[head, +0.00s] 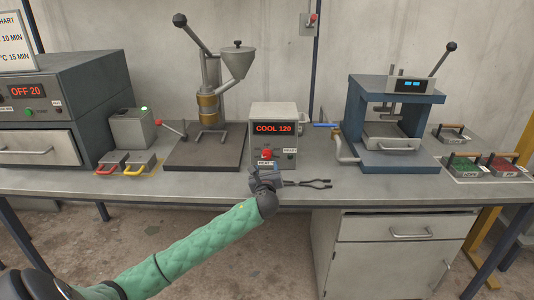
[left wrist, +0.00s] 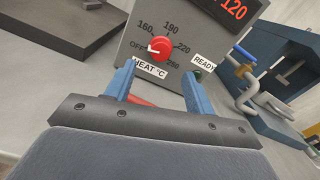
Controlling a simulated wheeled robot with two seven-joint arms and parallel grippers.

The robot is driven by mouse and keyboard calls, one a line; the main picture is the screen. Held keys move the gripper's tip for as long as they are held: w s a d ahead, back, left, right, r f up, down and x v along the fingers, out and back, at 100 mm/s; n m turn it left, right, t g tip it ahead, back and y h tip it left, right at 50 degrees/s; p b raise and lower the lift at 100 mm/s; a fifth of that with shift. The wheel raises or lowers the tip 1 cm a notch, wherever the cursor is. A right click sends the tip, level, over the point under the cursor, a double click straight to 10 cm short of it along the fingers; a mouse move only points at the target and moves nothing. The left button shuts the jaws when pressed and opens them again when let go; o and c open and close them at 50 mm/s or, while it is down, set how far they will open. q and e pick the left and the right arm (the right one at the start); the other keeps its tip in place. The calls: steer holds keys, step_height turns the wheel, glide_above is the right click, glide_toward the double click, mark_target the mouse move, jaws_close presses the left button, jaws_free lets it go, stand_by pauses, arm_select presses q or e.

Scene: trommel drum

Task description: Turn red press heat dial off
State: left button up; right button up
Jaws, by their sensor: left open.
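The red heat dial (head: 267,154) is on the front of a grey control box (head: 287,112) whose red display reads COOL 120. In the left wrist view the dial (left wrist: 160,48) has a scale with OFF, 160, 190, 220 and higher. Its white mark points left, toward OFF. My left gripper (head: 263,174) is just in front of the box, below the dial. In the left wrist view its blue fingers (left wrist: 159,75) are open and empty, below and to either side of the dial, with no visible contact. My right gripper is not in view.
Dark tongs (head: 310,184) lie on the bench (head: 225,183) just right of my gripper. A blue press (head: 355,118) stands right of the box. A hopper machine (head: 208,100) on a dark base stands left. An OFF 20 oven (head: 60,100) is farther left.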

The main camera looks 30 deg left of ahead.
mark_target(267, 157)
arm_select(q)
steer(key=shift+w+a+r, duration=0.15)
steer(key=shift+w, duration=0.15)
steer(key=p+x, duration=0.1)
steer(key=x, duration=0.4)
steer(key=shift+w+a, duration=0.55)
steer(key=shift+w, duration=0.25)
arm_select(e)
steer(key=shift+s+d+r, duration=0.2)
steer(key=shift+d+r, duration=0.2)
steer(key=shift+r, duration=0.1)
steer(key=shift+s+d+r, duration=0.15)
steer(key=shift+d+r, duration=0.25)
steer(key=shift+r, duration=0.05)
arm_select(q)
steer(key=c, duration=1)
steer(key=shift+n, duration=1.6)
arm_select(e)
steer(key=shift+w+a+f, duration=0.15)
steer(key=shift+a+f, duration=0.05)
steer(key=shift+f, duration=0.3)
